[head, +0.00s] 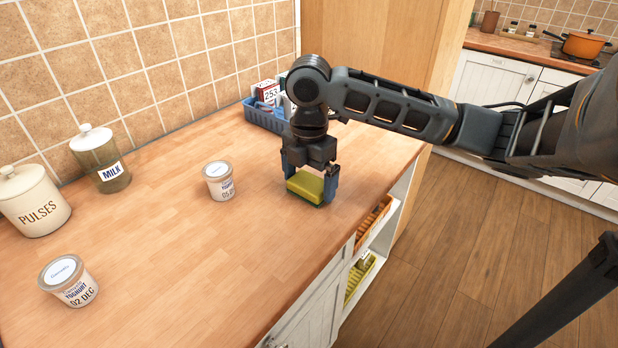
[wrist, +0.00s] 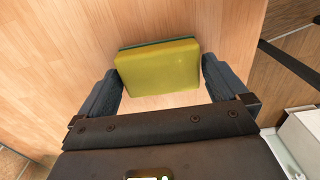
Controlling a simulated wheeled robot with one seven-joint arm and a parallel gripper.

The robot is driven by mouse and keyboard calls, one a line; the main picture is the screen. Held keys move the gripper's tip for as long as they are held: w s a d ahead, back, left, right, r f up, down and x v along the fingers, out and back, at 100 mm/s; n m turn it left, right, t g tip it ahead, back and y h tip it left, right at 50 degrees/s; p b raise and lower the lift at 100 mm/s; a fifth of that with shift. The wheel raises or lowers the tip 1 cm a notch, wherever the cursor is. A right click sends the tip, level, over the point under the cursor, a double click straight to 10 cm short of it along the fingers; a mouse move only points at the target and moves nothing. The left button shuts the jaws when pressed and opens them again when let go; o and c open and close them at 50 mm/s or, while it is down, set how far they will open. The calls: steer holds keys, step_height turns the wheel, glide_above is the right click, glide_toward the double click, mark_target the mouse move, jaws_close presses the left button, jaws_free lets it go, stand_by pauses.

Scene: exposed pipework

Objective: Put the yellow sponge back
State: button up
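The yellow sponge (head: 305,186), with a green underside, is low at the wooden counter top near its right edge. My gripper (head: 311,184) points down over it, one finger at each side. In the wrist view the sponge (wrist: 160,68) lies between the two fingertips of my gripper (wrist: 161,72), its yellow face towards me. The fingertips are at or very close to its sides. I cannot tell whether they press on it, or whether it rests on the counter.
A blue basket (head: 262,117) with boxes stands behind my gripper. Yoghurt tubs (head: 219,181) (head: 68,281), a milk jar (head: 101,159) and a pulses jar (head: 33,200) stand to the left. Below the counter, an open shelf holds an orange basket (head: 372,222) and a yellow-green tray (head: 358,278).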

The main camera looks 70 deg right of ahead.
mark_target(309, 182)
step_height(309, 182, up, 12)
steer(key=w+a+r+m+t+y, duration=0.2)
steer(key=w+a+t+y, duration=0.3)
steer(key=w+a, duration=0.6)
steer(key=w+a+r+m+t+y, duration=0.2)
steer(key=w+a+t, duration=0.5)
steer(key=a, duration=0.7)
steer(key=s+a+f+m+t+h, duration=0.3)
steer(key=s+a+f+m+t, duration=0.35)
steer(key=m, duration=0.55)
steer(key=s+f+m+g+h, duration=0.1)
steer(key=s+f, duration=0.1)
steer(key=s, duration=0.1)
steer(key=s+a+f+g+h, duration=0.1)
steer(key=s+f, duration=0.2)
steer(key=s, duration=0.1)
steer(key=s+f+m+g+h, duration=0.1)
steer(key=s+f+h, duration=0.1)
steer(key=s+f, duration=0.1)
steer(key=shift+s+a+m, duration=0.15)
steer(key=shift+s+m, duration=0.15)
steer(key=shift+s, duration=0.2)
steer(key=s+d+n, duration=0.2)
steer(key=s, duration=0.8)
steer(key=s+d+n, duration=0.1)
steer(key=s+d, duration=0.2)
steer(key=s, duration=0.7)
steer(key=shift+s+d+r+n+g, duration=0.15)
steer(key=shift+n+g, duration=0.2)
steer(key=shift+n, duration=0.05)
